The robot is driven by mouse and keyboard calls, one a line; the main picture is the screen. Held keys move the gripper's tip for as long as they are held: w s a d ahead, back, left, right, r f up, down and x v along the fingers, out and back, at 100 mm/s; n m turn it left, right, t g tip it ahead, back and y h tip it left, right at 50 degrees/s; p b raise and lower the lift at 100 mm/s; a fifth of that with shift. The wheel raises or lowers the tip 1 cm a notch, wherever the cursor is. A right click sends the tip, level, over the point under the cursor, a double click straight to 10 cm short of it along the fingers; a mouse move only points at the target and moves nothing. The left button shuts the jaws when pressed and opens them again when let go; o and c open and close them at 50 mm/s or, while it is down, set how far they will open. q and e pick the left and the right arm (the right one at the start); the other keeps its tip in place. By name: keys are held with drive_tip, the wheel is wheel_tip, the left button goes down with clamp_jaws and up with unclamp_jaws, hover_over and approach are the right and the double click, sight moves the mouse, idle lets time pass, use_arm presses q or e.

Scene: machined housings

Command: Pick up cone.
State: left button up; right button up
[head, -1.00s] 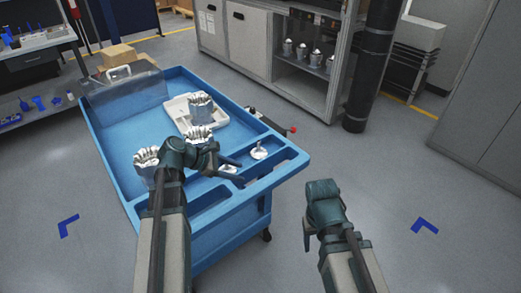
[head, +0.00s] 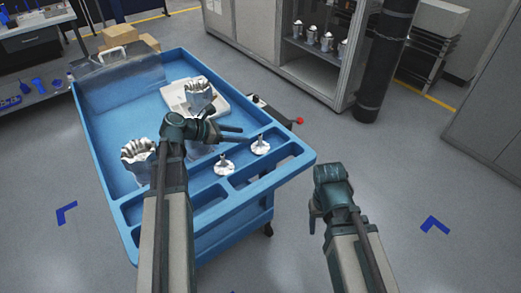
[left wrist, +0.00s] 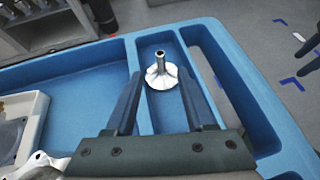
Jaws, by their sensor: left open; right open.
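Two silver-white cones with flared bases and upright stems stand in the front compartments of the blue cart (head: 291,176): a nearer cone (head: 223,165) and a farther cone (head: 260,147). My left gripper (head: 245,134) is open and empty, above the cart just behind the farther cone in the head picture. In the left wrist view, one cone (left wrist: 161,73) stands in a narrow compartment, seen between the open fingers (left wrist: 160,80) and apart from them. My right gripper (head: 314,212) is open and empty, off the cart to the right.
A red-knobbed lever (head: 299,121) sticks out at the cart's right. A cabinet (head: 310,65) stands behind.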

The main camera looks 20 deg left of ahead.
sight(260, 135)
use_arm(q)
drive_tip(key=shift+b+x, duration=0.55)
drive_tip(key=shift+x, duration=1.4)
drive_tip(key=b+x, duration=0.2)
drive_tip(key=x, duration=0.3)
drive_tip(key=shift+d, duration=0.15)
drive_tip(key=shift+r, duration=0.15)
clamp_jaws()
